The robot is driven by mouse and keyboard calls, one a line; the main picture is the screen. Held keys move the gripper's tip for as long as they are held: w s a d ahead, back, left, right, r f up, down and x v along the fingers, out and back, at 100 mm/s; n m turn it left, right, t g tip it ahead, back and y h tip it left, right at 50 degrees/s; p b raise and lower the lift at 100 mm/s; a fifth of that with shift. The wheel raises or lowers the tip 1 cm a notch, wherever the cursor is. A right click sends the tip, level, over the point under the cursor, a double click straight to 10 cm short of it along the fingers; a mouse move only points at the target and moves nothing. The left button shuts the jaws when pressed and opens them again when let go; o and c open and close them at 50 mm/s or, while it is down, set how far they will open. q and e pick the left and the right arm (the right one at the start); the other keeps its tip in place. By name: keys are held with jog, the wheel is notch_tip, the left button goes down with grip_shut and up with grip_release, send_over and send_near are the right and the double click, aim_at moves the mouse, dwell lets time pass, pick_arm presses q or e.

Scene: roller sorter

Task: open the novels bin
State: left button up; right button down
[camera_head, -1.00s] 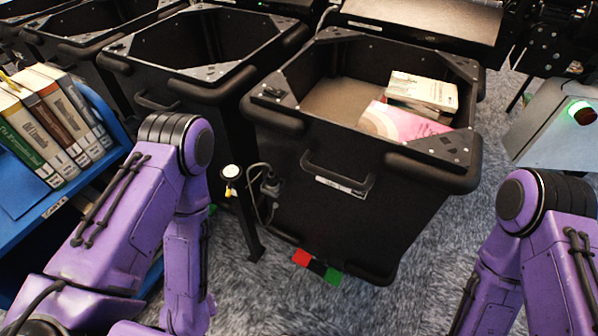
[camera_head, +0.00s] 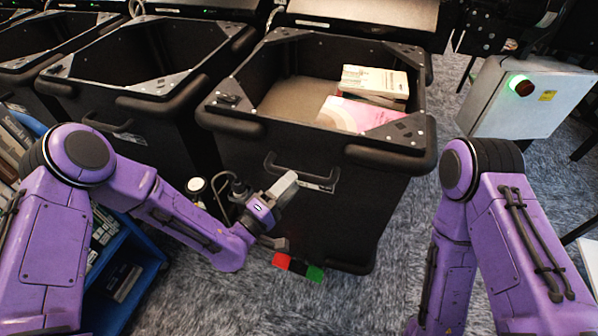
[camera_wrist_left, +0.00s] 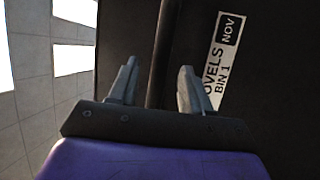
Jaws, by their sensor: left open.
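The novels bin (camera_head: 330,215) is a black open-topped bin with thick padded rims, holding books. Its front carries a black handle (camera_head: 296,172) and a white label, which reads as novels bin 1 in the left wrist view (camera_wrist_left: 222,62). My left gripper (camera_head: 287,211) is open in front of this face, close below the handle. In the left wrist view, a dark bar that looks like the handle (camera_wrist_left: 164,50) runs down between the two spread fingers. I cannot tell whether they touch it. My right arm shows at the right, but its gripper is out of view.
A similar black bin (camera_head: 150,75) stands to the left. A blue shelf cart (camera_head: 140,262) with books is at the lower left. A grey box with a green light (camera_head: 522,88) stands at the right. Red, black and green pedals (camera_head: 298,268) lie at the bin's foot.

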aim_at(318, 180)
pick_arm(q)
jog(key=x, duration=0.4)
jog(key=shift+w, duration=0.1)
grip_shut()
